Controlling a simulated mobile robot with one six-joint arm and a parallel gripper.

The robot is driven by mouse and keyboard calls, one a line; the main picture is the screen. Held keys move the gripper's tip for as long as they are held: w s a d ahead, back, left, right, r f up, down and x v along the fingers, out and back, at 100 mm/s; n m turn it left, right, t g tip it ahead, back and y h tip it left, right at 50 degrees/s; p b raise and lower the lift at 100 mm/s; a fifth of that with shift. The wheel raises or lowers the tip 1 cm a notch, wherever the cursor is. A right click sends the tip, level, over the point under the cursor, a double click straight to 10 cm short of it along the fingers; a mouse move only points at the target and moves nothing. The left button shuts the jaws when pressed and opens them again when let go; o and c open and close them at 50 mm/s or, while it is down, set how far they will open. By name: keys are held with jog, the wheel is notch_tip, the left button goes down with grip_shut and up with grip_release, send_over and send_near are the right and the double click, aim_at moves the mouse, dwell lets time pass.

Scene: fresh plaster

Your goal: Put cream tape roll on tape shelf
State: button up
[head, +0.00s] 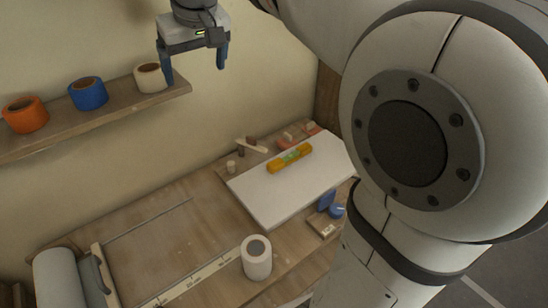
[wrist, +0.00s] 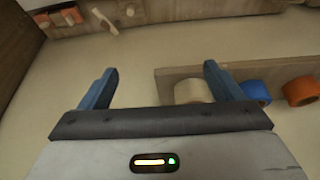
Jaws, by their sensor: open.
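The cream tape roll (head: 150,78) stands on the tape shelf (head: 120,108), near the shelf's right end. It is to the right of the blue and orange rolls. My gripper (head: 195,74) is open, its blue fingers pointing down, near the shelf's right end. In the head view its left finger overlaps the right edge of the cream roll; contact cannot be told.
A blue roll (head: 88,93) and an orange roll (head: 25,114) stand on the shelf. Below, the workbench (head: 150,248) holds a white board (head: 260,200) with a yellow level (head: 290,158), a white roll (head: 256,258) and several small tools. The air right of my gripper is free.

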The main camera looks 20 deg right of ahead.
jog(key=s+d+f+m, duration=0.1)
jog(key=s+d+f, duration=0.1)
jog(key=s+f, duration=0.4)
jog(key=s+d+f, duration=0.3)
jog(key=s+f, duration=0.3)
jog(key=s, duration=0.1)
jog(key=s+d+f+m+h, duration=0.1)
jog(key=s+d+f, duration=0.2)
jog(key=s+f, duration=0.3)
jog(key=shift+s+m, duration=0.3)
jog(key=shift+s, duration=0.2)
jog(key=shift+f, duration=0.15)
